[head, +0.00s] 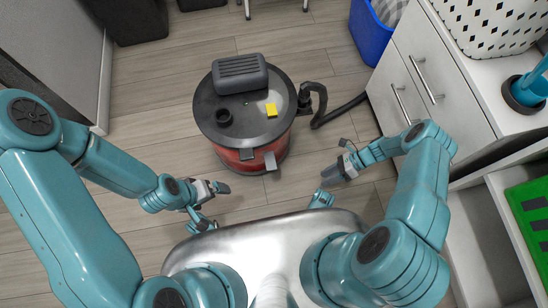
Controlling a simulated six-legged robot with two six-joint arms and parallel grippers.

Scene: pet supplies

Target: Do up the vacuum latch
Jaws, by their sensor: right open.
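A canister vacuum (252,155) with a red body and a dark round lid (225,98) stands upright on the floor ahead of me. A grey latch (270,161) sits on its near side at the rim, with a darker piece beside it. I cannot tell whether the latch is fastened. My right gripper (326,189) is open and empty, to the right of the vacuum and apart from it. My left gripper (209,205) is in front of the vacuum at the left, apart from it; its jaws are too small to judge.
A black hose (344,110) runs from the vacuum's right side towards a white drawer cabinet (418,75). A blue bin (371,32) stands behind the cabinet's corner. Wooden floor (150,100) is clear left of the vacuum.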

